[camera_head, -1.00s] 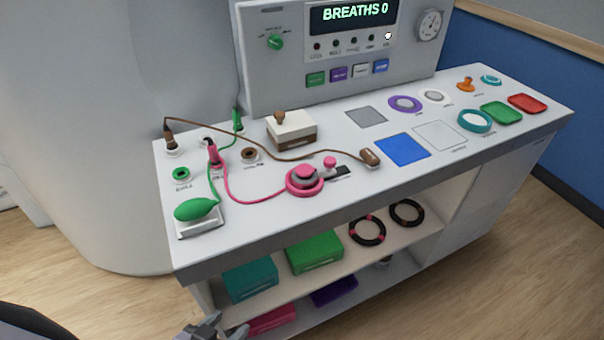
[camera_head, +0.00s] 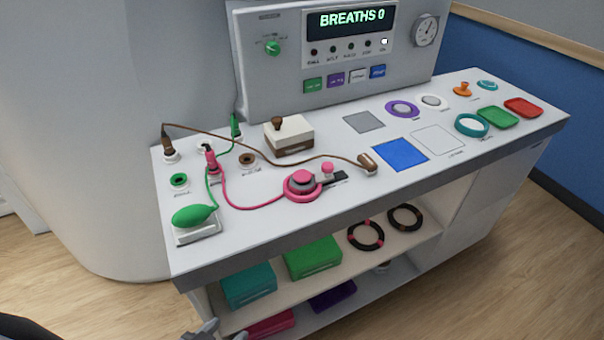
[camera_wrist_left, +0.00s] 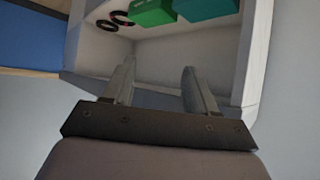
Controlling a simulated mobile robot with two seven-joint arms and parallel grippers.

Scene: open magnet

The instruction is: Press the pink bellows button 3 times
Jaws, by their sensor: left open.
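The pink bellows button (camera_head: 302,182) is a round pink piece with a raised cap, set on the white counter (camera_head: 250,220) near its front edge. A pink cord runs from it to a pink plug (camera_head: 210,158) at the left. A pink-knobbed lever (camera_head: 328,169) stands just right of it. The display (camera_head: 350,18) above reads "BREATHS 0". My left gripper (camera_head: 213,332) shows only in part at the bottom edge, below and in front of the counter, far from the button. In the left wrist view my left gripper (camera_wrist_left: 158,82) is open and empty, facing the shelves. My right gripper is not in view.
A green bulb (camera_head: 194,215) sits at the counter's front left corner. A brown cord crosses behind the pink button to a brown handle (camera_head: 368,162). The shelf below holds a green box (camera_head: 313,257), a teal box (camera_head: 249,285) and dark rings. Floor in front is clear.

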